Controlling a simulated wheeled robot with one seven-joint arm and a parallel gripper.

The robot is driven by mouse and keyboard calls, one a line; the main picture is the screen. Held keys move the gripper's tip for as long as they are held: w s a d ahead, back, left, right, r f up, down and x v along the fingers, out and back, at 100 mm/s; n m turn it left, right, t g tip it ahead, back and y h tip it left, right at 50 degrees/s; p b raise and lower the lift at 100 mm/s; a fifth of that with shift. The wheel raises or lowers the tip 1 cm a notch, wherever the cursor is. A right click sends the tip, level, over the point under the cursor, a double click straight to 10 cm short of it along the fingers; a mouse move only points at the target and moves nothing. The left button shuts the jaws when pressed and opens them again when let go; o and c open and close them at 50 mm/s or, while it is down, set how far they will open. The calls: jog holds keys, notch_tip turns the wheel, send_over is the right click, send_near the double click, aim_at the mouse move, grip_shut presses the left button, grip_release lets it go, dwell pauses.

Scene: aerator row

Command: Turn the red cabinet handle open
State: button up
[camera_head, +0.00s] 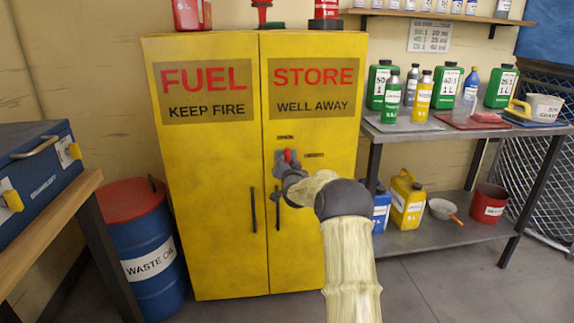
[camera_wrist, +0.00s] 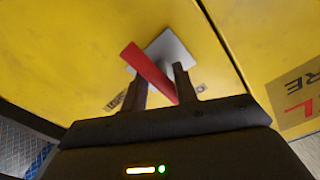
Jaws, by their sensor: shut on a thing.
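The yellow fuel cabinet (camera_head: 216,215) stands upright against the wall with both doors shut. The red handle (camera_head: 288,156) sits on a grey plate on the right door, above the black pull bars. In the wrist view the red handle (camera_wrist: 148,72) lies slantwise across its grey plate (camera_wrist: 172,48). My gripper (camera_head: 282,172) is at the handle, partly hidden by my own arm in the head view. In the wrist view my gripper (camera_wrist: 160,84) has its two dark fingers on either side of the handle's lower part, shut on it.
A blue waste oil drum (camera_head: 150,255) and a bench with a blue toolbox (camera_head: 40,165) stand left of the cabinet. A metal shelf table (camera_head: 430,235) with several bottles and cans stands close on the right. The floor in front is clear.

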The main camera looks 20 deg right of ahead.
jog(key=shift+o, duration=0.3)
jog(key=shift+m, duration=0.6)
jog(key=o, duration=0.9)
jog(key=shift+o, duration=0.2)
jog(key=shift+s, duration=0.1)
jog(key=p+v, duration=0.2)
jog(key=v, duration=1.5)
jog(key=shift+s+a+r, duration=0.1)
jog(key=shift+a, duration=0.05)
